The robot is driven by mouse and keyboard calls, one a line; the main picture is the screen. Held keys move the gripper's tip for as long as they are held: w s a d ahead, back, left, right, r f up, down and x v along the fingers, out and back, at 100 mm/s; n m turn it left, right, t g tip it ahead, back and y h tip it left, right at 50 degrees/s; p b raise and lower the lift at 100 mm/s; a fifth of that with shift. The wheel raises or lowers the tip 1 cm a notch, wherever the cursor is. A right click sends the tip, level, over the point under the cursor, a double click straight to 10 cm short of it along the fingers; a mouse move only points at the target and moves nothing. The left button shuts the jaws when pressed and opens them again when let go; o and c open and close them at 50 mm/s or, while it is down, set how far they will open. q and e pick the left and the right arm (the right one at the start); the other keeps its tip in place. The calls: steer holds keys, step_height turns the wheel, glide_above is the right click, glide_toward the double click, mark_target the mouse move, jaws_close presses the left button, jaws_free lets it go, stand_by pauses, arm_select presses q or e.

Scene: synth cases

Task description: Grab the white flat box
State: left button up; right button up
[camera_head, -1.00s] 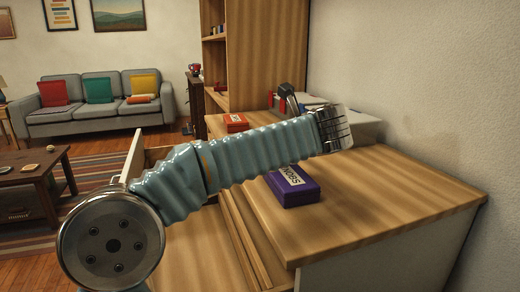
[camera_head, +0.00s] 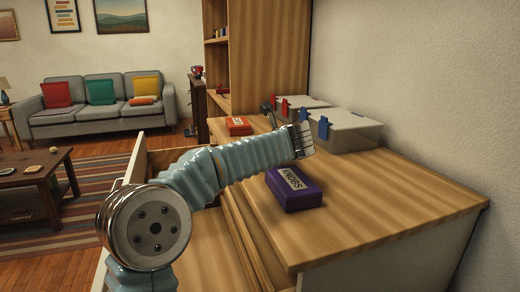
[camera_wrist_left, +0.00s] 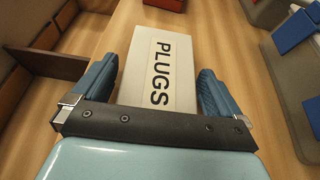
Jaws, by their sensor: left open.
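The white flat box (camera_wrist_left: 160,75), labelled PLUGS, lies on the wooden top in the left wrist view. My left gripper (camera_wrist_left: 157,72) is open, with one blue finger on each side of the box's near part. Whether the fingers touch the box cannot be told. In the head view my left arm reaches across from the lower left, and a dark part of the gripper (camera_head: 268,112) shows past the silver wrist. The white box is not seen there; the arm likely hides it. My right gripper is not in view.
On the wooden top (camera_head: 390,205) are a purple KNOBS box (camera_head: 295,190) and a red-orange box (camera_head: 238,126). Grey bins with blue (camera_head: 345,133) and red clips stand by the wall. An open drawer (camera_head: 205,240) is at the left. The right front top is clear.

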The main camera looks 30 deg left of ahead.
arm_select(q)
steer(key=c, duration=1)
steer(key=shift+o, duration=0.2)
